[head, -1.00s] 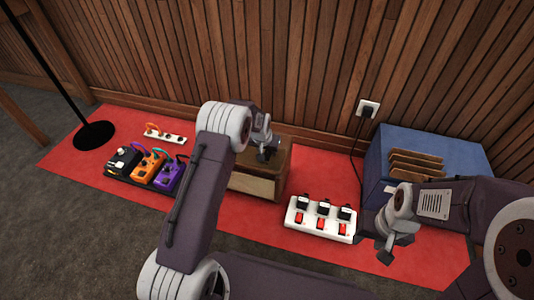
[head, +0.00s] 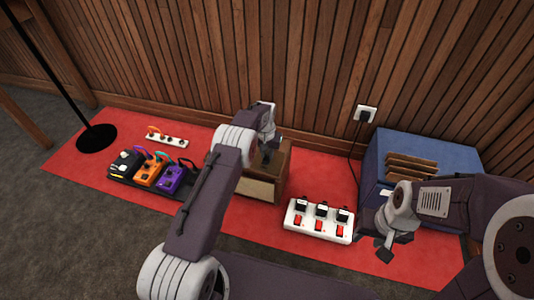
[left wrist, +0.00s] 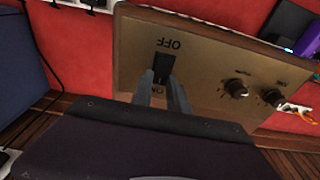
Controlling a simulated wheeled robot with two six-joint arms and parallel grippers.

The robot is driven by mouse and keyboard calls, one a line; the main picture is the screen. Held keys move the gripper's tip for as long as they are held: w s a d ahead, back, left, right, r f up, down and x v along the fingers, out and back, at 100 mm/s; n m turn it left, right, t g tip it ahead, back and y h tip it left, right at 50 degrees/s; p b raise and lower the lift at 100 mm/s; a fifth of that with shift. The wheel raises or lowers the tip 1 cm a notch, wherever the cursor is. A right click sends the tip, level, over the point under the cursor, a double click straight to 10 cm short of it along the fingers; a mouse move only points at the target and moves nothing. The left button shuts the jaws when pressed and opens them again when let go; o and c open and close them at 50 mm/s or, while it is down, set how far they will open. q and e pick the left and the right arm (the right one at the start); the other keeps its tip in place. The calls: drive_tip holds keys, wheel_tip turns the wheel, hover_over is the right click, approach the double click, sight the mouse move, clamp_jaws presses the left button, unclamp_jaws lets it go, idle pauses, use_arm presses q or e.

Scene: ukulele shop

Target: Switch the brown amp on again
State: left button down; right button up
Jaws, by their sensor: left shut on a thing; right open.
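The brown amp (head: 283,181) is a wooden box on the red mat, partly hidden behind my left arm. In the left wrist view its tan control panel (left wrist: 205,62) shows a black switch (left wrist: 165,64), an upside-down OFF label beyond it, and a partly covered ON label nearer my fingers. My left gripper (head: 267,156) is over the amp's top. In the left wrist view the left gripper (left wrist: 164,82) has its fingertips at the switch, shut on it. My right gripper (head: 384,248) is open and empty in front of the blue amp.
A white power strip (head: 318,236) with plugs and red switches lies right of the brown amp. The blue amp (head: 373,178) stands near the wall outlet (head: 366,113). A pedalboard with coloured pedals (head: 148,173) and a small white strip (head: 167,140) lie left.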

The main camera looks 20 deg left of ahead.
sight(267, 158)
idle(0.3)
use_arm(q)
drive_tip(key=c, duration=1.3)
unclamp_jaws()
drive_tip(key=r+p, duration=0.2)
drive_tip(key=r, duration=0.1)
drive_tip(key=r+p, duration=0.2)
drive_tip(key=r, duration=0.1)
drive_tip(key=s+r+p, duration=0.1)
drive_tip(key=r+p, duration=0.1)
drive_tip(key=r, duration=0.1)
